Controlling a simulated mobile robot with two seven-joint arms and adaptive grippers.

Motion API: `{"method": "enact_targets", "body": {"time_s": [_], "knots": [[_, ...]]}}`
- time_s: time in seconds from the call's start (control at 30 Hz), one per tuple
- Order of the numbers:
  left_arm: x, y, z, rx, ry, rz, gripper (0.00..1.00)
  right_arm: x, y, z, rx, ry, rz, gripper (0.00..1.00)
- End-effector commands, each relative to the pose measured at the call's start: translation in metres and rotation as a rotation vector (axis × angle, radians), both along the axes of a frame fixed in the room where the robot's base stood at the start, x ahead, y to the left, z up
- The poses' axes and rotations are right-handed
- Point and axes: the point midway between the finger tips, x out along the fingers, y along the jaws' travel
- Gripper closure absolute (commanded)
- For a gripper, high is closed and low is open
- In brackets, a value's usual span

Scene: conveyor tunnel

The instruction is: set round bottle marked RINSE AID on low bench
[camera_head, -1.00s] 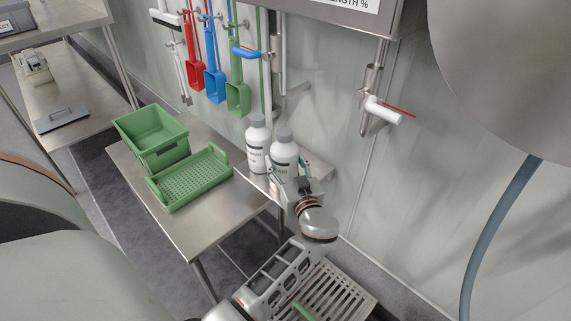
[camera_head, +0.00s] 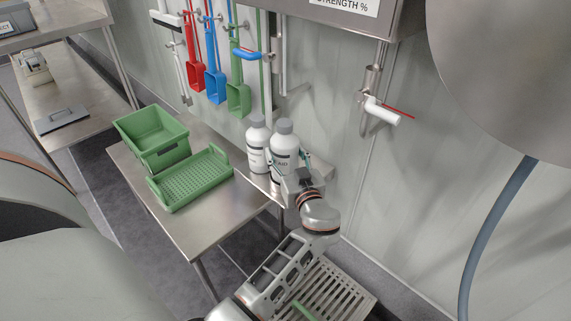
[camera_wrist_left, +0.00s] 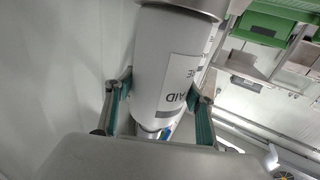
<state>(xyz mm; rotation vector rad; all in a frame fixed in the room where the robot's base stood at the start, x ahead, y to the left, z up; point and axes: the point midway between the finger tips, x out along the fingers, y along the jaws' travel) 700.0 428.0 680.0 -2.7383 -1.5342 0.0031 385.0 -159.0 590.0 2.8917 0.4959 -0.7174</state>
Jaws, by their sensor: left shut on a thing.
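The round bottle marked RINSE AID (camera_head: 284,143) is white with a grey cap. It is the right one of two bottles in the head view, and "AID" is readable on it. In the left wrist view the same bottle (camera_wrist_left: 168,60) fills the middle. My left gripper (camera_head: 286,163) is shut on the bottle, with a teal finger pad on each side; it also shows in the left wrist view (camera_wrist_left: 162,92). The low bench (camera_head: 205,226) is a steel-topped table left of the bottle. My right gripper is not in view.
A second white bottle (camera_head: 257,146) stands close to the left of the held one, near the wall ledge (camera_head: 321,168). A green crate (camera_head: 151,134) and a perforated green tray (camera_head: 191,178) occupy much of the bench. Its front part is bare.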

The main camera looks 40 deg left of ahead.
Motion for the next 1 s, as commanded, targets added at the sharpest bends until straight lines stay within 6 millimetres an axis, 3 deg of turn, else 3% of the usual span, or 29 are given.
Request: {"method": "enact_targets", "body": {"time_s": [0.33,0.67,1.0], "knots": [[0.001,0.0,0.009,0.004,-0.009,0.001,0.91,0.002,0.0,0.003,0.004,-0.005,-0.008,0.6],[0.001,0.0,0.032,0.004,-0.012,0.001,0.91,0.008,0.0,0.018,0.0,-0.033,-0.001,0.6],[0.001,0.0,0.031,0.004,-0.007,0.001,0.91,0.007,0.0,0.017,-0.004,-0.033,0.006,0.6]]}}
